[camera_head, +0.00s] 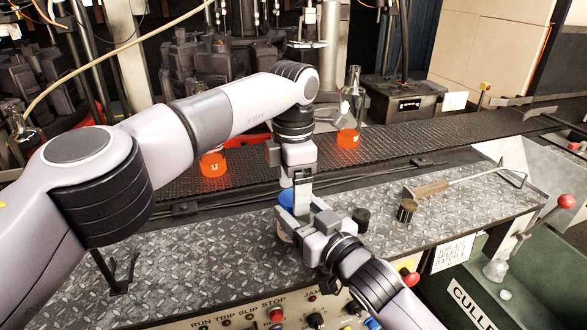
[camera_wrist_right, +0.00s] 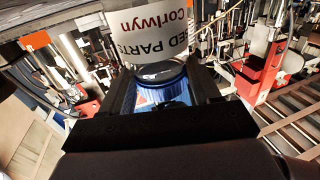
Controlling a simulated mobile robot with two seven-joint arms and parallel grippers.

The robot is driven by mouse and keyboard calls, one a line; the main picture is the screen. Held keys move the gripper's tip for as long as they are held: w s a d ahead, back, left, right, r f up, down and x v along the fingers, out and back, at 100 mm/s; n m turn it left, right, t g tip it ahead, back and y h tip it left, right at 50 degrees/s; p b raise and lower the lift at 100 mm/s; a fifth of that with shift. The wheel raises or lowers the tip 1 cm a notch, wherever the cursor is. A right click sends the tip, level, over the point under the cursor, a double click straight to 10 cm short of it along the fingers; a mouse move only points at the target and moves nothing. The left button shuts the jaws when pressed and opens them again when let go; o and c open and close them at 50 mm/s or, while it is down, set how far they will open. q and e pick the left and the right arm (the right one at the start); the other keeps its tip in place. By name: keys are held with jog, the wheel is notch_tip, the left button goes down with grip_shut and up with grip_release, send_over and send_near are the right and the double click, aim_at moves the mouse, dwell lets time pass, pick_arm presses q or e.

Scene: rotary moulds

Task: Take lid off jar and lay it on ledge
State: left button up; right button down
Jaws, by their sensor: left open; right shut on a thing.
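The blue lid (camera_head: 287,197) shows beside the grippers in the head view, partly hidden by them. In the right wrist view the ribbed blue lid (camera_wrist_right: 165,92) sits between the fingers. My right gripper (camera_head: 296,217) is shut on it. Of the jar, only a little shows in the head view, below the lid and behind the right gripper. I cannot tell whether the lid still touches the jar. My left gripper (camera_head: 301,195) is open, pointing down close beside the lid. The ledge (camera_head: 225,240) is a tread-patterned metal plate under both grippers.
A dark cylinder (camera_head: 361,217) stands near the right gripper. Glowing orange bottles (camera_head: 213,164) stand on the conveyor (camera_head: 410,138) behind. The ledge's left part looks mostly clear.

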pick_arm(q)
jog(key=shift+f, duration=0.55)
jog(key=c, duration=1.1)
jog(key=n, duration=0.6)
jog(key=shift+n, duration=0.4)
